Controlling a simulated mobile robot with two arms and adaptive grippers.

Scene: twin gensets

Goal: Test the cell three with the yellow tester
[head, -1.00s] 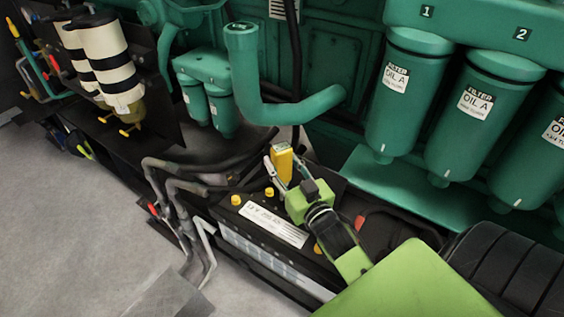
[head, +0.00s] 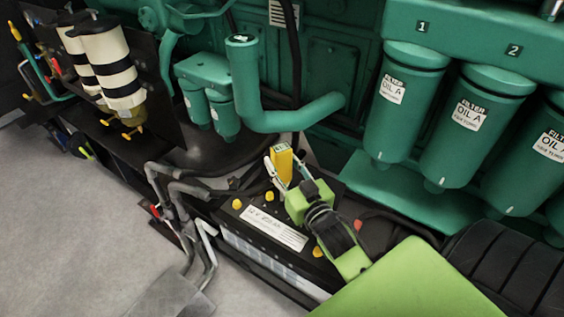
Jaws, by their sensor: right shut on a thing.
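My right gripper (head: 285,185) is shut on the yellow tester (head: 282,163), which stands roughly upright with a small display at its top. The gripper and tester are over the far side of the black battery (head: 246,223), which has a white label (head: 270,228) on its top. Yellow caps (head: 237,204) sit on the battery top, one more beside the label (head: 269,196) and one near my wrist (head: 318,252). The tester's lower end is hidden behind the gripper, so I cannot tell whether it touches a cell. My left gripper is not in view.
Green oil filters (head: 466,119) hang at the right above a green ledge (head: 400,190). A green pipe (head: 246,90) stands behind the battery. Grey bent pipes (head: 190,190) run at the battery's left. Black-and-white cylinders (head: 115,70) are at the upper left. Grey floor lies at lower left.

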